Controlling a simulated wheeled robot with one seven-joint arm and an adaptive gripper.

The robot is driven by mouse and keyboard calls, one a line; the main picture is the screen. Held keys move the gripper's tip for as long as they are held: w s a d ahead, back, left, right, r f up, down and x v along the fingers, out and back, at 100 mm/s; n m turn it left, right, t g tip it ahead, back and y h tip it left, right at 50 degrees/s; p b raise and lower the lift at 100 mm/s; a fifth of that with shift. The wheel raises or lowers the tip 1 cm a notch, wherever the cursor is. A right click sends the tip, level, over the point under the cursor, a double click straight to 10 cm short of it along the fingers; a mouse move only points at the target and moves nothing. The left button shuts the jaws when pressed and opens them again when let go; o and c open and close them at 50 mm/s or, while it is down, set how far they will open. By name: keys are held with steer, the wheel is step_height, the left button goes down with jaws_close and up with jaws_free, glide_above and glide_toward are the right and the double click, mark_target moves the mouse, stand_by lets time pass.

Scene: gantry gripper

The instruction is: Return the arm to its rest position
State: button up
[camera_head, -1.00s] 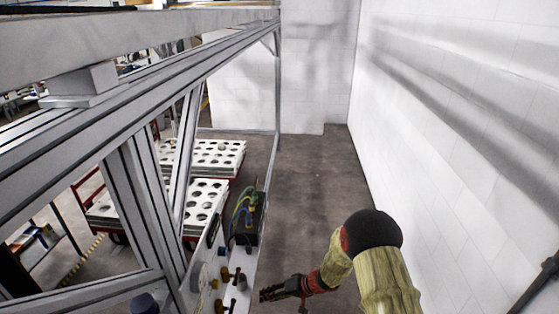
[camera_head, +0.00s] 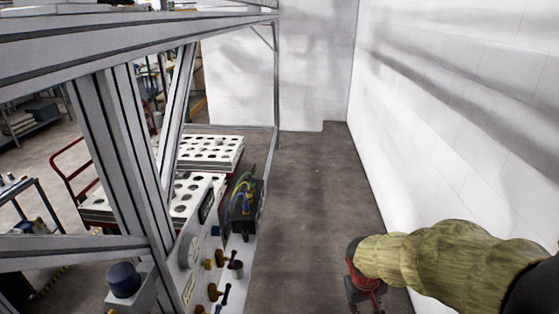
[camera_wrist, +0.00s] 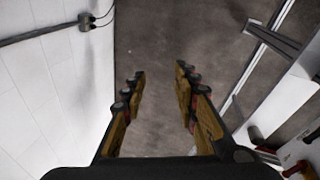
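My gripper (camera_wrist: 160,85) is open and empty in the wrist view, with its two yellow and black fingers apart over bare grey floor. In the head view my gripper (camera_head: 367,303) hangs low at the bottom edge and is partly cut off. My arm, in a tan cover, reaches in from the lower right and bends down at the red wrist. The gripper is between the frame on the left and the white wall on the right, touching neither as far as I can see.
A metal gantry frame (camera_head: 128,140) fills the left. A panel (camera_head: 190,262) with knobs and a black cable box (camera_head: 241,207) stands left of my gripper. White trays with holes (camera_head: 211,151) lie behind. A white wall (camera_head: 455,120) bounds the right. The floor aisle (camera_head: 312,190) is clear.

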steer(key=s+a+m+t+y+b, duration=0.1)
steer(key=s+a+t+b, duration=0.1)
steer(key=s+b, duration=0.6)
steer(key=s+a+m+t+y+b, duration=0.1)
steer(key=s+a+t+b, duration=0.1)
steer(key=s+b, duration=0.6)
steer(key=shift+f+b, duration=0.35)
steer(key=shift+b, duration=0.65)
